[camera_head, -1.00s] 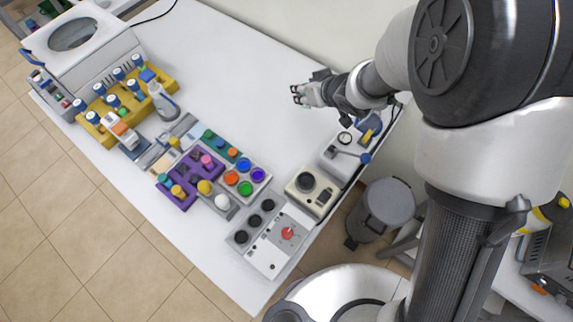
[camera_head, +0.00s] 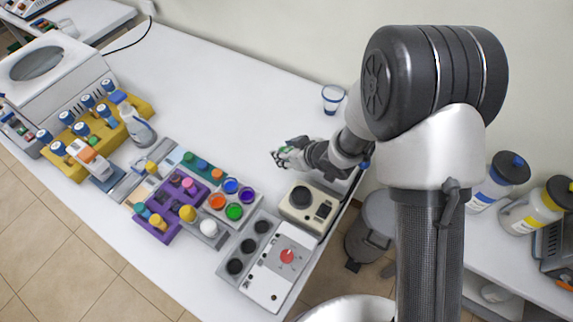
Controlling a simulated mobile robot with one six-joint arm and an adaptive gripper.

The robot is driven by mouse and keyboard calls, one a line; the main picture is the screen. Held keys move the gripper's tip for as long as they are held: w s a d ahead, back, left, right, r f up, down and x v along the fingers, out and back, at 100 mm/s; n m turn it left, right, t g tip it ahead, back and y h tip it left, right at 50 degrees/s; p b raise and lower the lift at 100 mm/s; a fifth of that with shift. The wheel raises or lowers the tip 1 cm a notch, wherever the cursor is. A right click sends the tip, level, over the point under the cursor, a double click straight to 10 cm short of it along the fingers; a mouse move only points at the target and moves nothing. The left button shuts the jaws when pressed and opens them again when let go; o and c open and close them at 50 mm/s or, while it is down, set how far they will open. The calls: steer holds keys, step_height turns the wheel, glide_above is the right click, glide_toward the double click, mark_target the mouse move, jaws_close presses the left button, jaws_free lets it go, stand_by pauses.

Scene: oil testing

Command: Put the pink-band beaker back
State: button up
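My gripper (camera_head: 277,159) is over the right part of the table, left of the wrist. Its fingertips look apart with nothing between them, though they are small in view. It is well apart from the beaker, which is farther back.
A beige device (camera_head: 310,207) and a grey panel with a red knob (camera_head: 287,256) lie in front of my gripper. Coloured cups (camera_head: 234,211), a purple rack (camera_head: 170,205) and a yellow rack (camera_head: 70,142) stand left. The table's back middle is clear.

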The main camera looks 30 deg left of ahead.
steer(key=shift+f+b, duration=0.75)
steer(key=shift+f, duration=1.6)
steer(key=shift+f, duration=0.1)
steer(key=o, duration=1.1)
steer(key=shift+r, duration=0.2)
steer(key=p+v, duration=0.3)
steer(key=v, duration=0.9)
steer(key=shift+w, duration=0.1)
